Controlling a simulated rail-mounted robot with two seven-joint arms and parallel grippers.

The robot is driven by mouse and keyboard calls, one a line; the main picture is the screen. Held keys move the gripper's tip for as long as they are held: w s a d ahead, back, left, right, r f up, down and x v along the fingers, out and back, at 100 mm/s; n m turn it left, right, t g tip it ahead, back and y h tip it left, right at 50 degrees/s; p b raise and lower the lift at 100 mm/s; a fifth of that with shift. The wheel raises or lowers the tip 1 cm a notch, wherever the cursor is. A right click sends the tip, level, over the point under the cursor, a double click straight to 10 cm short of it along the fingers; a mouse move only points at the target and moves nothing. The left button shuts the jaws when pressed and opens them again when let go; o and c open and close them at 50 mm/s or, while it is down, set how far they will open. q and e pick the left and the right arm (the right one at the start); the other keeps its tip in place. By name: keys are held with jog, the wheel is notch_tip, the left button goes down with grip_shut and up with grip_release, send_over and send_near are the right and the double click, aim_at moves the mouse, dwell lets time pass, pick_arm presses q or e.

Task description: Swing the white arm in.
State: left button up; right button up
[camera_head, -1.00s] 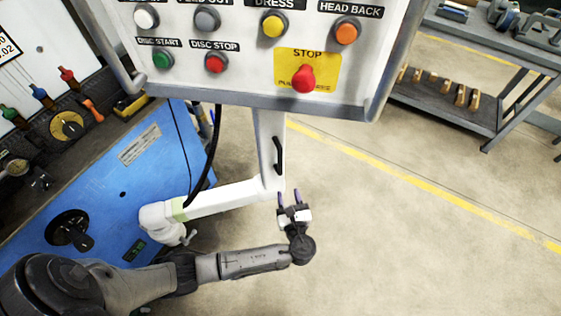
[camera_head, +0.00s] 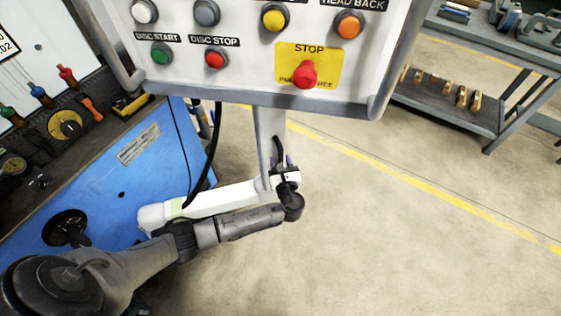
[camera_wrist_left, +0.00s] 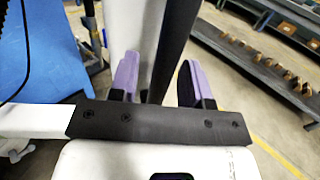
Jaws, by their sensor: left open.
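The white arm (camera_head: 222,198) reaches from the blue machine to a pale upright post (camera_head: 265,125), which carries the control panel (camera_head: 240,85). A black handle (camera_head: 277,148) is fixed on the post's right side. My left gripper (camera_head: 283,161) is at the handle's lower part, near the outer end of the white arm. In the left wrist view, its two purple fingers (camera_wrist_left: 158,78) are apart. The dark handle (camera_wrist_left: 173,45) and the edge of the post show between them. I cannot tell whether a finger touches the handle. My right gripper is not in view.
The blue machine (camera_head: 100,190) stands at the left, with a black knob (camera_head: 66,228) on its side. A black cable (camera_head: 211,160) hangs beside the post. A grey shelf unit (camera_head: 445,105) stands at the upper right. The floor right of the post is clear.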

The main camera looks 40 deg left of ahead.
pick_arm(q)
jog(key=shift+c, duration=0.2)
grip_shut()
dwell(0.3)
jog(key=shift+a, duration=0.1)
